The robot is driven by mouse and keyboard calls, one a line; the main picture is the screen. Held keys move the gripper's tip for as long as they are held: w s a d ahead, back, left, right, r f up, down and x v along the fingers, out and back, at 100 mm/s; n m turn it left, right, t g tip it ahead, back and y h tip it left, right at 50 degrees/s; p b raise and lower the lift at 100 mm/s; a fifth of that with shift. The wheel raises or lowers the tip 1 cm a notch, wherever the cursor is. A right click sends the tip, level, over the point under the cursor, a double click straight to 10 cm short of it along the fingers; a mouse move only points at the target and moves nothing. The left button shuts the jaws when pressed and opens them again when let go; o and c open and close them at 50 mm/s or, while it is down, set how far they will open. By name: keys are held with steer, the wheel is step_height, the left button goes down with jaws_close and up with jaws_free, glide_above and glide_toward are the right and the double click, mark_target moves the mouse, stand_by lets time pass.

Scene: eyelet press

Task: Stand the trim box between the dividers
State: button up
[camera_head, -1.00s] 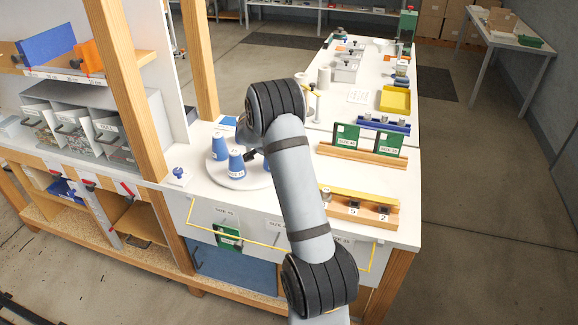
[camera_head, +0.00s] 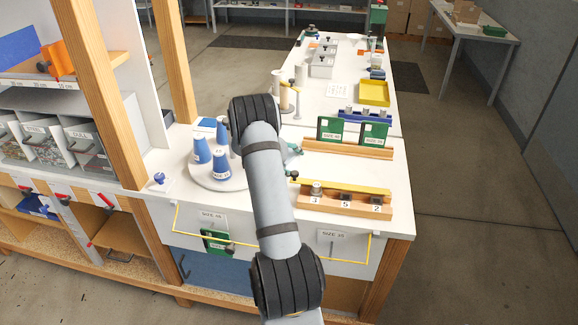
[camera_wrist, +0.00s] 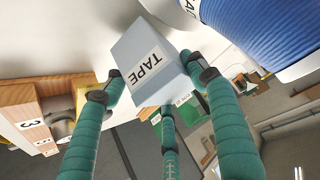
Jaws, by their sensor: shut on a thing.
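My gripper (camera_wrist: 160,85) has teal fingers closed around a pale blue-grey box (camera_wrist: 140,45) labelled TAPE, seen tilted in the wrist view; no box labelled trim is readable. In the head view, teal finger parts of my gripper (camera_head: 293,150) show just right of my arm, above the white bench; my arm hides the box there. On the upper-left shelf (camera_head: 95,68) stand a blue panel (camera_head: 18,47) and an orange bracket (camera_head: 58,60), with centimetre labels on the shelf edge. I cannot tell whether these are the dividers.
Blue cone spools (camera_head: 202,150) stand on a round white turntable (camera_head: 205,180) left of my arm. A wooden block (camera_head: 345,203) numbered 3, 5, 2 and green cards in a wooden rack (camera_head: 350,147) lie to the right. A wooden post (camera_head: 100,90) stands beside the shelf.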

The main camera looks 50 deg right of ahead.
steer(key=shift+d+f, duration=0.1)
steer(key=shift+f, duration=0.5)
steer(key=shift+f, duration=0.2)
steer(key=o, duration=1)
steer(key=shift+c, duration=0.2)
steer(key=shift+r, duration=0.3)
steer(key=p+v, duration=0.1)
steer(key=v, duration=1.1)
steer(key=shift+s, duration=0.1)
steer(key=shift+c, duration=0.2)
